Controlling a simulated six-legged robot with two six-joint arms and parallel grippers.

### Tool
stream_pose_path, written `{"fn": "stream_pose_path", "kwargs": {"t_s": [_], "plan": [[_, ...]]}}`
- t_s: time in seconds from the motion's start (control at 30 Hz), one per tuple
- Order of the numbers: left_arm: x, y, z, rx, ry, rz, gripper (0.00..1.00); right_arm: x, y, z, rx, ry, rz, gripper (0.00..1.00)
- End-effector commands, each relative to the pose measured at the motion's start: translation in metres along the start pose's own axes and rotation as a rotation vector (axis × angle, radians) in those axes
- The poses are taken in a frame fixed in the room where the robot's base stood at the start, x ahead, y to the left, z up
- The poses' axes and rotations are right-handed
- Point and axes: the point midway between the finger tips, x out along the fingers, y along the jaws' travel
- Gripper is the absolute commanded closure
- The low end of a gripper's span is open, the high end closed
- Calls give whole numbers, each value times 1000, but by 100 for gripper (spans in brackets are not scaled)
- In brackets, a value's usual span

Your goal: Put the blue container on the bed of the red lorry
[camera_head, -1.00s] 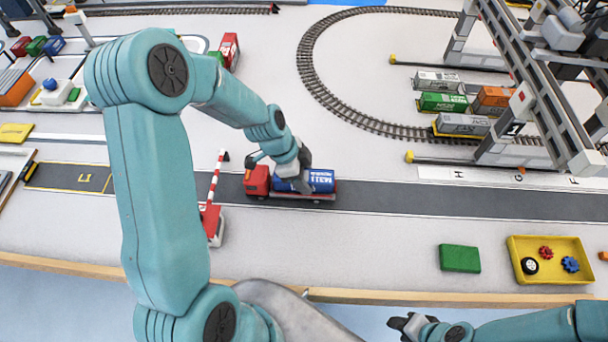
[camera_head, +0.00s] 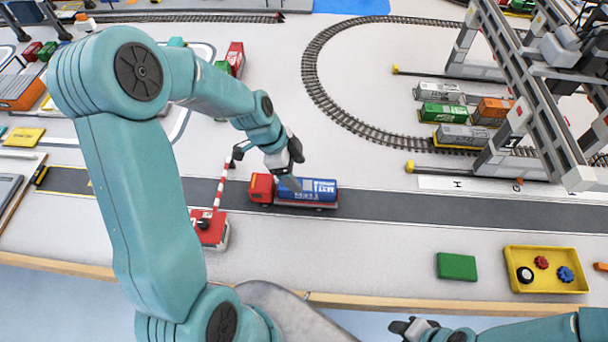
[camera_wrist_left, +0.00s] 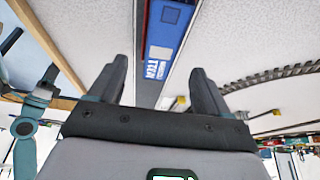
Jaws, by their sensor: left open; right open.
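The blue container (camera_head: 308,190) lies on the bed of the red lorry (camera_head: 262,188), behind its cab, on the dark road. In the left wrist view the container (camera_wrist_left: 167,35) shows beyond and between the two fingers. My left gripper (camera_head: 291,183) is open and empty, just above the cab end of the container, apart from it as far as the wrist view (camera_wrist_left: 158,85) shows. My right gripper (camera_head: 405,326) is open at the table's front edge, far from the lorry.
A red and white barrier (camera_head: 212,229) stands left of the lorry. A green block (camera_head: 457,266) and a yellow tray (camera_head: 512,285) with small wheels lie at the front right. A gantry crane (camera_head: 540,110) stands over several containers at the right. The grey table between is clear.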

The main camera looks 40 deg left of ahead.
Motion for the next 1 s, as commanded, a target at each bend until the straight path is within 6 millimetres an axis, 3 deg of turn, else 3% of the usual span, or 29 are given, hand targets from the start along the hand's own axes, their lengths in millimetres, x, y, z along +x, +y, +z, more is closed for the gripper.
{"fn": "stream_pose_path", "kwargs": {"t_s": [0.03,0.1,0.27,1.0], "plan": [[-16,0,-2,-1,0,-2,22,-9,-3,0,0,0,0,57],[-27,0,-2,0,0,-2,22,-13,-5,0,0,0,0,57],[-42,0,0,2,0,0,22,-18,-6,0,0,0,0,57],[-44,0,0,1,0,1,22,-18,-6,0,0,0,0,57]]}}
